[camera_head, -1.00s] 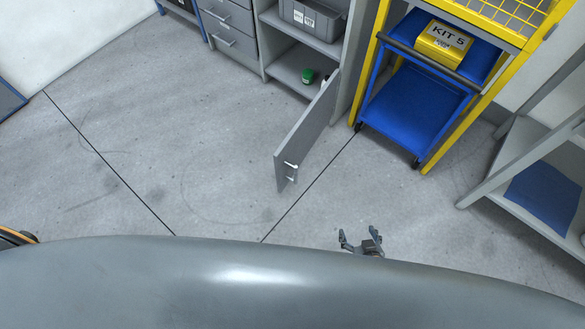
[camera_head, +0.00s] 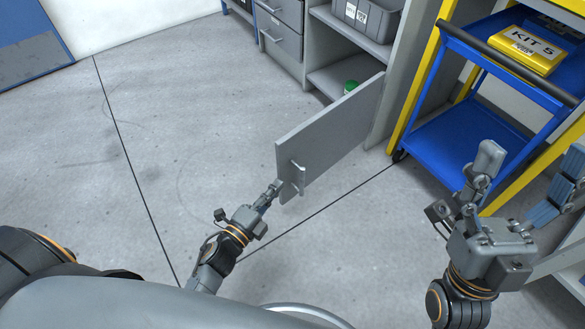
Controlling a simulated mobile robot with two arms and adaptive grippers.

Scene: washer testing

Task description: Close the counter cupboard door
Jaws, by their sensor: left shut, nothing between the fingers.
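The grey cupboard door (camera_head: 325,132) stands open, swung out from the counter cupboard (camera_head: 325,52) toward me. Its bar handle (camera_head: 298,177) is near the free lower-left edge. My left gripper (camera_head: 274,188) is shut and empty, with its fingertips at the door's free edge, just left of the handle. I cannot tell whether they touch the door. My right gripper (camera_head: 524,178) is raised at the right with its fingers spread wide and nothing between them. The door hides part of the cupboard's lower compartment.
A grey bin (camera_head: 362,18) sits on the cupboard's upper shelf, and a green item (camera_head: 350,87) is on the lower one. Drawers (camera_head: 280,38) are to the left. A blue cart (camera_head: 455,135) carrying a yellow KIT 5 box (camera_head: 527,52) stands right. The floor at left is clear.

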